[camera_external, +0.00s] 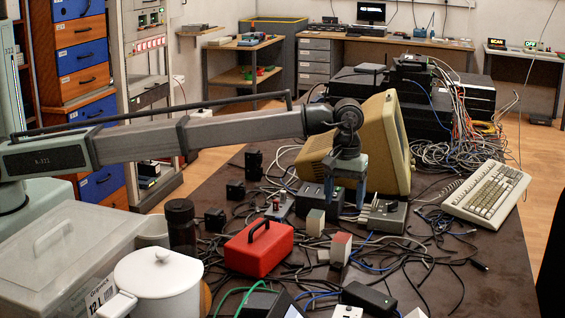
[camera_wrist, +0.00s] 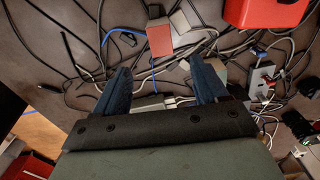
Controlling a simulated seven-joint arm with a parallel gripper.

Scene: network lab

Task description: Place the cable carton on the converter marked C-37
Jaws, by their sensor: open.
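My gripper (camera_external: 347,207) is open and points down over the cluttered dark table. In the wrist view, its two blue fingers (camera_wrist: 161,85) are apart with only cables and part of a pale device between and below them. A small box with a red face (camera_external: 340,248) stands in front of the gripper; it also shows in the wrist view (camera_wrist: 159,38). A grey-green block (camera_external: 316,222) stands close to the left finger. A grey device box (camera_external: 383,215) lies just right of the gripper. No C-37 marking is legible, so I cannot tell which things are the carton and converter.
A red cash box (camera_external: 259,249) stands left of the small boxes. A beige monitor (camera_external: 380,140) stands behind my gripper, and a keyboard (camera_external: 487,192) lies at right. Loose cables cover much of the table. A white pot (camera_external: 158,283) and clear bin (camera_external: 55,255) crowd the front left.

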